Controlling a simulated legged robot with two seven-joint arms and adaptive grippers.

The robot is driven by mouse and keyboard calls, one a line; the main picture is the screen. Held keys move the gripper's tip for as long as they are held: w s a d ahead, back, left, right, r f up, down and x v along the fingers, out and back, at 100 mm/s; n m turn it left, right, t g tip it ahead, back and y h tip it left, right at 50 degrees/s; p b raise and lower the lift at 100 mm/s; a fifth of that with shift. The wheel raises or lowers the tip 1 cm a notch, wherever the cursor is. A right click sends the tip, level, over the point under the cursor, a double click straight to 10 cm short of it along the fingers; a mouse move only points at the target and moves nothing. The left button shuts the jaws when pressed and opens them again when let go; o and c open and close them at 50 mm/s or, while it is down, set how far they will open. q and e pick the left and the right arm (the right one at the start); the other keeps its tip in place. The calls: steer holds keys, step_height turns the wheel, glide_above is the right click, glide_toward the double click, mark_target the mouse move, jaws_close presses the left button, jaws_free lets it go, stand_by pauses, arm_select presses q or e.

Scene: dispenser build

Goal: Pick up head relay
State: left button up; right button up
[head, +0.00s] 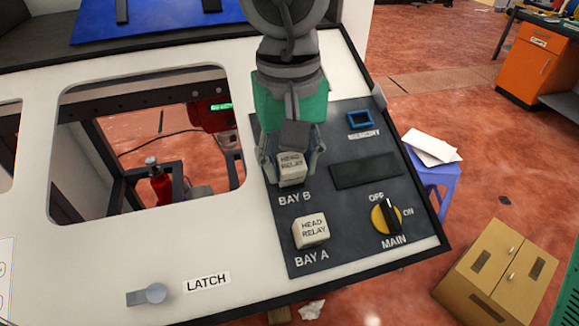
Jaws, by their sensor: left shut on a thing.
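One head relay (291,168), a cream block with dark lettering, is at the slot labelled BAY B on the dark control panel. My left gripper (290,172) comes down from the top of the head view and is shut on this relay, with a finger on each side of it. Whether the relay is seated or slightly raised, I cannot tell. A second head relay (311,230) sits at BAY A, just below and to the right, untouched. My right gripper is not in view.
The dark panel (350,215) also has a blue-framed MEMORY socket (360,119), a dark blank recess (366,171) and a yellow MAIN knob (385,216). A LATCH lever (150,294) is at lower left. A window opening (235,190) lies left of the gripper.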

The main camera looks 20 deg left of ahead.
mark_target(297, 154)
arm_select(q)
steer(key=shift+w, duration=0.1)
jaws_close()
steer(key=r, duration=0.3)
steer(key=shift+w+d+r, duration=0.25)
steer(key=shift+d+r, duration=0.05)
steer(key=shift+r, duration=0.05)
steer(key=r, duration=0.4)
steer(key=a+r, duration=0.1)
steer(key=r, duration=0.1)
steer(key=shift+s, duration=0.2)
steer(key=shift+d, duration=0.2)
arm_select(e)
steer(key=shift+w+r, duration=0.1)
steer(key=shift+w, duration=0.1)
arm_select(q)
steer(key=shift+d, duration=0.1)
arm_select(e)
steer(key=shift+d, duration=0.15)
arm_select(q)
steer(key=shift+o, duration=0.6)
jaws_free()
steer(key=shift+d, duration=0.15)
jaws_close()
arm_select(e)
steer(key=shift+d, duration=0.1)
